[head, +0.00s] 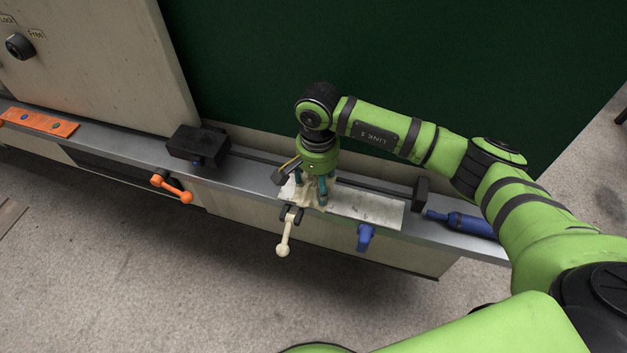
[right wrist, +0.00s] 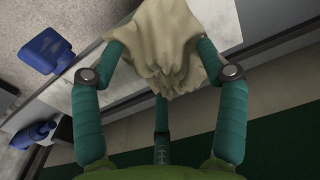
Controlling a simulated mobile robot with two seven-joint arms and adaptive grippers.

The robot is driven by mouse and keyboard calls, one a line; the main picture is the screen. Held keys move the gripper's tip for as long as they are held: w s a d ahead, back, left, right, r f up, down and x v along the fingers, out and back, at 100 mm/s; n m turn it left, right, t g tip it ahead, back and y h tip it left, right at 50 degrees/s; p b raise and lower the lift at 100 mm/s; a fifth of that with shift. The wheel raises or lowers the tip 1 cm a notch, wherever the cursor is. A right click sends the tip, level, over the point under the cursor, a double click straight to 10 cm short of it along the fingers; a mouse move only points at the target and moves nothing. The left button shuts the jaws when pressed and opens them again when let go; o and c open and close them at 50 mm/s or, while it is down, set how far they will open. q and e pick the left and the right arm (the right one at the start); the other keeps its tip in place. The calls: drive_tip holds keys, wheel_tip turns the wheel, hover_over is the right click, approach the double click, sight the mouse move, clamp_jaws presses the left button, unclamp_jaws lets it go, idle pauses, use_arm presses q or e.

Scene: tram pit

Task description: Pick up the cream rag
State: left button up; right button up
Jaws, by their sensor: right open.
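The cream rag (head: 309,196) lies crumpled on the left part of a pale plate (head: 376,209) on the grey ledge. My right gripper (head: 313,192) points down right over the rag, its teal fingers around the cloth. In the right wrist view the rag (right wrist: 160,42) bunches up in folds between the open fingers of the right gripper (right wrist: 162,60). Two fingers stand at its sides and one at its near edge; I cannot tell whether they touch it. My left gripper is not in view.
A cream handle (head: 286,238) and a blue handle (head: 364,237) stick out from the ledge front. A blue bottle-like object (head: 466,222) lies to the right. Black blocks (head: 198,146) and (head: 420,191) stand on the ledge, a green wall (head: 420,60) behind.

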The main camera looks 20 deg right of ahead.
sight(317, 181)
drive_tip(key=c, duration=1.2)
drive_tip(key=shift+c, duration=0.8)
drive_tip(key=r, duration=0.1)
drive_tip(key=r+b, duration=0.1)
drive_tip(key=r, duration=0.1)
drive_tip(key=r+b, duration=0.1)
drive_tip(key=shift+s+a+r, duration=0.1)
drive_tip(key=shift+s+r, duration=0.05)
drive_tip(key=shift+s, duration=0.1)
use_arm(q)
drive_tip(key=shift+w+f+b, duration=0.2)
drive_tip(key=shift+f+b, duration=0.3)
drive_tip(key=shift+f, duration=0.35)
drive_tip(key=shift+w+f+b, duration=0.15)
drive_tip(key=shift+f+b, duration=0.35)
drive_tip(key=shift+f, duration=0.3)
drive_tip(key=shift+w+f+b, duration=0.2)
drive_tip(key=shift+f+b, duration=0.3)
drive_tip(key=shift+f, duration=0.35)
use_arm(e)
drive_tip(key=s+a+r, duration=0.1)
drive_tip(key=s+r, duration=0.5)
drive_tip(key=s, duration=0.5)
drive_tip(key=shift+a+r, duration=0.2)
drive_tip(key=shift+r, duration=0.15)
